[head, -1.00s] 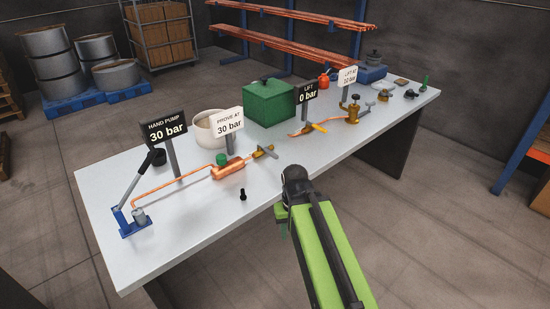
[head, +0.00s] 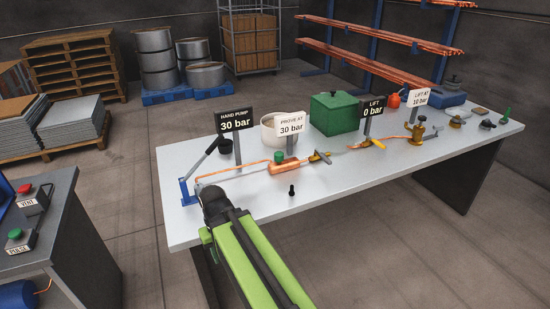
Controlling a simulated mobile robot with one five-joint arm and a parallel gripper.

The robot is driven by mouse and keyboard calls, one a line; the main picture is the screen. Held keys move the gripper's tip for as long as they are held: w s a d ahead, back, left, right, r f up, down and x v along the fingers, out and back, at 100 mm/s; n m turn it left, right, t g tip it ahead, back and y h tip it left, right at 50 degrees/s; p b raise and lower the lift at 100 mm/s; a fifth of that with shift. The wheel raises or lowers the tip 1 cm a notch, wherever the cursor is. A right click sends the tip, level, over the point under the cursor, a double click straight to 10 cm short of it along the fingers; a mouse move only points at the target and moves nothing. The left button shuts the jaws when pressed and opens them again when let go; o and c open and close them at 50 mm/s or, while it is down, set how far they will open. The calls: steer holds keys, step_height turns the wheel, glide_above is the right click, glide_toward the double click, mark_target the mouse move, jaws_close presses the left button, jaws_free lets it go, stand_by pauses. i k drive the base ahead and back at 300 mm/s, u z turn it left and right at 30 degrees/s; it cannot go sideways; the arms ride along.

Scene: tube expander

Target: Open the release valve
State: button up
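The white bench (head: 330,185) carries a hand pump (head: 190,190) with a blue base and a raised lever, beside a sign (head: 236,121) reading 30 bar. A copper line runs from it to a copper cylinder (head: 287,168) with a green-topped fitting (head: 278,157). A lever valve (head: 320,157) sits right of the cylinder, and another with a yellow handle (head: 376,143) stands farther right. No part is labelled as the release valve. My gripper (head: 213,202) is at the bench's front edge, near the pump; its fingers are hidden, so I cannot tell its opening.
A sign (head: 373,106) reads LIFT 0 bar. A green box (head: 335,113), a cream pot (head: 270,133) and a brass valve (head: 420,131) stand on the bench. A small black piece (head: 292,190) stands near the front edge. A dark bench (head: 55,225) with VENT and PULSE buttons is at left.

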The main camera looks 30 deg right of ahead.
mark_target(325, 159)
steer(key=u, duration=0.5)
steer(key=k, duration=1)
steer(key=z, duration=1.45)
steer(key=i, duration=0.55)
steer(key=u, duration=0.15)
